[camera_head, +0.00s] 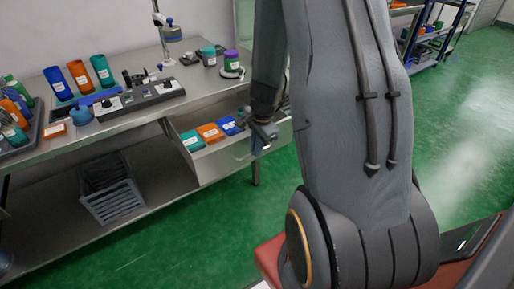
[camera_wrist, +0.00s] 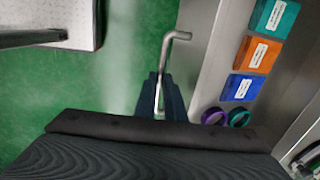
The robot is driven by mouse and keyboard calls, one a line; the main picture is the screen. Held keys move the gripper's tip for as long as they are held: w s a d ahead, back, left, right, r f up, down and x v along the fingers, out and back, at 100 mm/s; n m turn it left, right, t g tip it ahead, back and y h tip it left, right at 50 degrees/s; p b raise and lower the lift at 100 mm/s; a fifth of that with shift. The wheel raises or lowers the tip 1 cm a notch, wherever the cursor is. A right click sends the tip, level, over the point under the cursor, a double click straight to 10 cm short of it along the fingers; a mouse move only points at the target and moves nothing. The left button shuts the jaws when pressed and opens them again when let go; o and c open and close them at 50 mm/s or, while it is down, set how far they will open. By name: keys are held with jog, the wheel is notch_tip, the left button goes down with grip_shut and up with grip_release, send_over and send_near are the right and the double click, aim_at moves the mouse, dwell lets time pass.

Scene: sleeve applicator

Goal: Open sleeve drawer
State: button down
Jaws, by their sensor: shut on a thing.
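The sleeve drawer (camera_head: 238,157) stands pulled out below the worktop, open at the top. Teal (camera_head: 192,141), orange (camera_head: 210,132) and blue (camera_head: 229,125) labelled packs lie inside it. In the wrist view the drawer's grey front wall (camera_wrist: 204,65) runs beside the metal bar handle (camera_wrist: 167,60). My gripper (camera_wrist: 160,98) is shut on the handle, with its fingers around the bar's lower part. In the head view my gripper (camera_head: 263,136) is at the drawer's front, partly hidden by my arm.
The metal worktop (camera_head: 135,128) carries blue and orange cups, a black device (camera_head: 140,100) and a stand (camera_head: 170,35). A grey crate (camera_head: 108,188) sits on the lower shelf. Green floor (camera_head: 225,225) in front of the drawer is clear. A shelf rack (camera_head: 435,35) stands at the back right.

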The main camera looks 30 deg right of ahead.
jog(key=shift+d, duration=0.1)
jog(key=c, duration=1.8)
grip_release()
jog(key=shift+c, duration=0.2)
notch_tip(320, 180, up, 8)
jog(key=s+p, duration=0.1)
jog(key=p, duration=0.1)
jog(key=shift+s+f, duration=0.15)
jog(key=shift+s, duration=0.1)
jog(key=s+a+r+n+g, duration=0.1)
jog(key=s+a+r+n, duration=0.3)
jog(key=s+a+n, duration=0.2)
jog(key=s+a+r+n, duration=0.5)
jog(key=s+a+n, duration=0.2)
jog(key=a+n, duration=0.3)
jog(key=shift+a+r+n+g, duration=0.2)
jog(key=shift+n+g, duration=0.2)
jog(key=shift+n, duration=0.4)
